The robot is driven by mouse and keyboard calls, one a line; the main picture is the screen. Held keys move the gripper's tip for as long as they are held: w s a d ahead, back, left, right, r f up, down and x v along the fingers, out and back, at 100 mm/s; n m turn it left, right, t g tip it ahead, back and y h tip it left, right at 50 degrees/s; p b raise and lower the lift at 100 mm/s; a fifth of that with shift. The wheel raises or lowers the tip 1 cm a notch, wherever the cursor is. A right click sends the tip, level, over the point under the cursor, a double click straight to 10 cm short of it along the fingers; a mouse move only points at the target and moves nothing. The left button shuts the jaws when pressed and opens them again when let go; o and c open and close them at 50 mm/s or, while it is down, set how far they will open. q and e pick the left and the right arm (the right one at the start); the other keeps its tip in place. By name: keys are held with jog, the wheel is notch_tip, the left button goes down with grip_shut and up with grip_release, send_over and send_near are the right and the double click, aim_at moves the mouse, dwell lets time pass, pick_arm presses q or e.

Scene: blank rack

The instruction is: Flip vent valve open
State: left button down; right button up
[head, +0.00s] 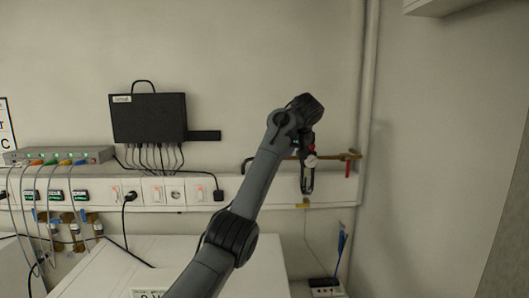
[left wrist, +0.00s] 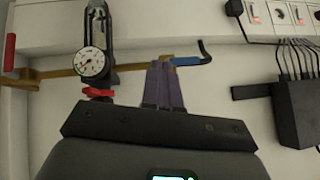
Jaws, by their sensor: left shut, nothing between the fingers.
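A brass pipe (head: 335,156) runs along the white wall rail; it also shows in the left wrist view (left wrist: 50,74), where the picture is upside down. It has a red handle (left wrist: 10,52) at one end, hanging down in the head view (head: 348,169), and a blue lever (left wrist: 187,61) near the other. I cannot tell which handle is the vent valve. Between them is a dark regulator with a white gauge (left wrist: 91,63) and red knob (left wrist: 98,92). My left gripper (left wrist: 161,66) is shut and empty, its fingertips overlapping the pipe beside the blue lever; contact is unclear. My arm hides the fingers in the head view.
A black box (head: 148,118) with cables hangs on the wall to the left. Switches and sockets (head: 165,190) line the rail. A vertical pipe (head: 368,90) stands at the right corner. A white surface (head: 120,262) lies below the rail.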

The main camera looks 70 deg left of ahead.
pick_arm(q)
jog(key=s+a+r+n+t, duration=0.1)
jog(key=s+r+t, duration=0.1)
jog(key=s+r, duration=0.5)
notch_tip(320, 180, up, 3)
jog(key=shift+a+f, duration=0.15)
jog(key=shift+a, duration=0.1)
jog(key=d+f+p+x, duration=0.1)
jog(key=x, duration=0.5)
jog(key=d+f+p+x, duration=0.1)
jog(key=p+x, duration=0.1)
jog(key=x, duration=0.5)
jog(key=shift+s, duration=0.3)
